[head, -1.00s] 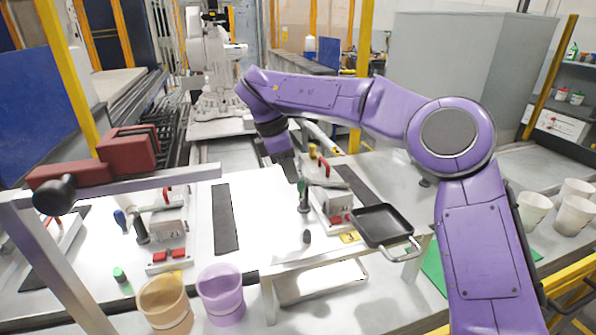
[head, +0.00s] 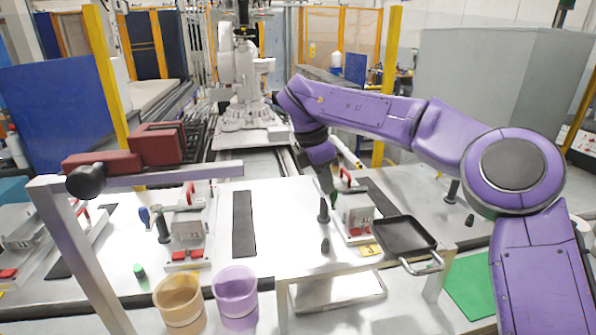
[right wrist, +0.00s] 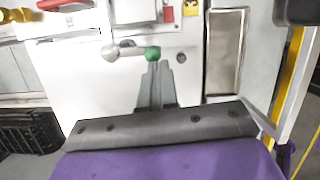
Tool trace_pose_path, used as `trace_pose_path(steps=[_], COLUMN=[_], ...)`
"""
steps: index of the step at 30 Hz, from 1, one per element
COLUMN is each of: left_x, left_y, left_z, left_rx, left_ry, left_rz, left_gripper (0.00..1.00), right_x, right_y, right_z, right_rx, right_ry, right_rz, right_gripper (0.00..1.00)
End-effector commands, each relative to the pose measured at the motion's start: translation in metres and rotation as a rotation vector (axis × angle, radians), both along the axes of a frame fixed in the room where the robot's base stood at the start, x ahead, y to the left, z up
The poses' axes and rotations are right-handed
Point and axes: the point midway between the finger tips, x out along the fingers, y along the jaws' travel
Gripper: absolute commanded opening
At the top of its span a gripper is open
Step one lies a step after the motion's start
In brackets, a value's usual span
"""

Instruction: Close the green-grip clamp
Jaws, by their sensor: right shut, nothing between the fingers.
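The green-grip clamp (head: 357,213) stands on the white table right of centre in the head view, a pale block with a red handle on top. Its green grip (head: 335,199) is mostly hidden there by my right gripper (head: 329,188). In the right wrist view the green grip (right wrist: 153,53) sits at the end of a short lever, which lies sideways in the picture. My right gripper (right wrist: 159,66) is shut and empty, with its fingertips right at the green grip; I cannot tell whether they touch. My left gripper is not in view.
A black pan (head: 405,236) lies close to the clamp's right. A blue-grip clamp (head: 187,222) stands to the left. An orange cup (head: 180,303) and a purple cup (head: 236,297) stand in front.

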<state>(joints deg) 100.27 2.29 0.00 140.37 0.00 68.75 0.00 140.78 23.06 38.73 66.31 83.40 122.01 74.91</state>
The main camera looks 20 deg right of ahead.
Motion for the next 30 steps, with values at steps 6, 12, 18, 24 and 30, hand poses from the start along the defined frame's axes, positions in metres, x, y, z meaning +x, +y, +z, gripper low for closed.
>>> trace_pose_path(steps=[6,12,18,24,30], left_x=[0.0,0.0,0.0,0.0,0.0], left_y=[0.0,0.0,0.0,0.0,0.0], left_z=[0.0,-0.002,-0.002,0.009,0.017], left_rx=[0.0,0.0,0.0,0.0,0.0], left_ry=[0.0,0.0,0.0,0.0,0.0], left_rz=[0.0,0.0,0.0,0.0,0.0], left_gripper=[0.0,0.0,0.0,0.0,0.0], right_x=[0.0,-0.001,-0.002,-0.001,-0.001], right_y=[0.001,0.012,0.041,0.056,0.062], right_z=[-0.002,0.001,0.032,0.083,0.104], right_rx=[0.001,0.0,-0.003,0.0,0.0], right_ry=[0.004,0.003,-0.007,-0.003,-0.002], right_rz=[0.001,0.0,-0.014,-0.015,-0.012], right_gripper=[0.0,0.0,0.0,0.0,0.0])
